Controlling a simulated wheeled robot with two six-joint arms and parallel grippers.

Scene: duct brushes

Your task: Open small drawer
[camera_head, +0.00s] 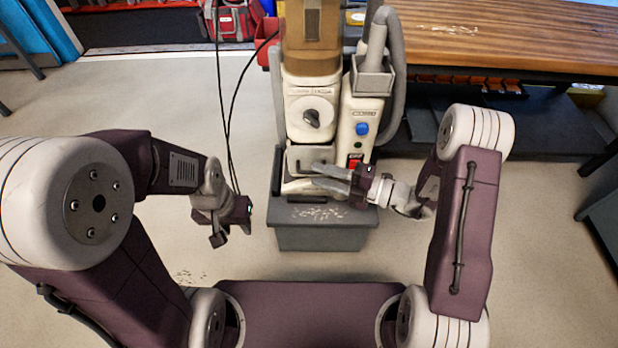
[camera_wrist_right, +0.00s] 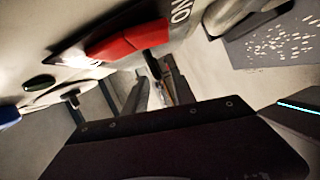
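A cream machine (camera_head: 312,88) stands at centre in the head view. The small drawer (camera_head: 300,158) has a grey front low on its left part, below a black knob (camera_head: 312,117), and looks shut. My right gripper (camera_head: 322,176) reaches in from the right, its fingers pointing left across the drawer front, apart with nothing seen between them. The right wrist view shows its fingers (camera_wrist_right: 158,95) beside a red switch (camera_wrist_right: 128,40). I cannot tell whether they touch the drawer. My left gripper (camera_head: 217,238) hangs left of the machine, empty; its finger opening is unclear.
A grey bin (camera_head: 320,236) with pale scraps on its top stands below the drawer. A blue button (camera_head: 362,128) is on the machine's right part. Black cables (camera_head: 222,110) hang at its left. A wooden bench (camera_head: 500,40) is behind right. Floor is free at left.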

